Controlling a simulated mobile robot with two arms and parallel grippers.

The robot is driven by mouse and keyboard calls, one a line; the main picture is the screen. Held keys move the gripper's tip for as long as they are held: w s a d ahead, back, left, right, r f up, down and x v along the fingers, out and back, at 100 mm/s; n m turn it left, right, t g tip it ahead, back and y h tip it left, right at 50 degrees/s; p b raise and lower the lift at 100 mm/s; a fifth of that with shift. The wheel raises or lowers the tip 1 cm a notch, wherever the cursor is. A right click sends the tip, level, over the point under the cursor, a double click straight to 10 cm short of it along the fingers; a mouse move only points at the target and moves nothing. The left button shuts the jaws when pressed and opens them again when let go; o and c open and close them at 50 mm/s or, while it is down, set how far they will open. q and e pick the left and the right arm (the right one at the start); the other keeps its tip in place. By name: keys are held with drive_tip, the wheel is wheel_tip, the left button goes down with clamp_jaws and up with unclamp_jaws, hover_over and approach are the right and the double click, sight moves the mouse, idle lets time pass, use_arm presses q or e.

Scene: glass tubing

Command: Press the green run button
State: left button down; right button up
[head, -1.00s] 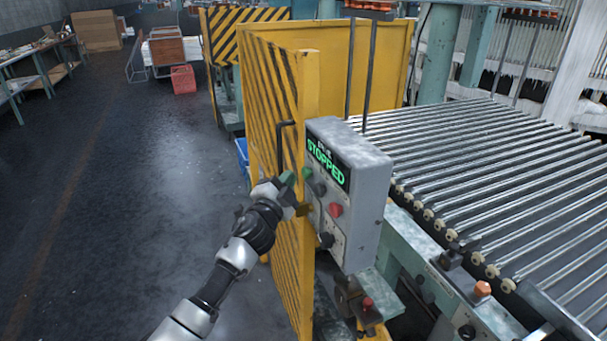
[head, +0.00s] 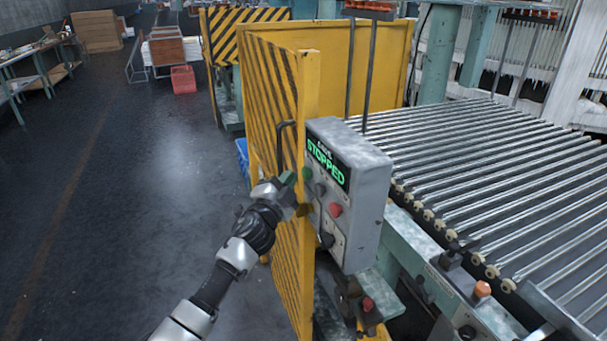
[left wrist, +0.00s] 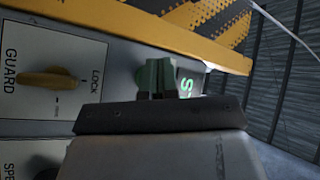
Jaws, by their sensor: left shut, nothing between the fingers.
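The grey control box (head: 362,200) stands beside the yellow guard panel, its display (head: 327,163) reading "STOPPED" in green letters. The green button (head: 307,174) is on its face, just below the display's left end. My left gripper (head: 289,178) is shut and empty, its fingertips close to the green button. In the left wrist view the gripper's fingertips (left wrist: 157,80) are together in front of the panel face, and part of the green display (left wrist: 187,88) shows behind them. I cannot tell whether the tips touch the button. My right gripper is not in view.
A red button (head: 336,210) and dark knobs are on the box. A yellow guard switch (left wrist: 48,79) marked "LOCK" shows in the wrist view. The striped yellow guard (head: 285,230) is close to my left arm. A roller conveyor (head: 500,190) lies right; open floor lies left.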

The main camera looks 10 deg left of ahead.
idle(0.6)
use_arm(q)
drive_tip(key=shift+w+d, duration=0.25)
drive_tip(key=shift+d, duration=0.1)
drive_tip(key=shift+w+d+b, duration=0.25)
drive_tip(key=shift+d+b, duration=0.15)
drive_tip(key=shift+b, duration=0.05)
idle(0.7)
drive_tip(key=shift+a, duration=0.1)
idle(0.3)
drive_tip(key=shift+s+a+p, duration=0.45)
drive_tip(key=shift+s+a, duration=0.05)
drive_tip(key=shift+a, duration=0.2)
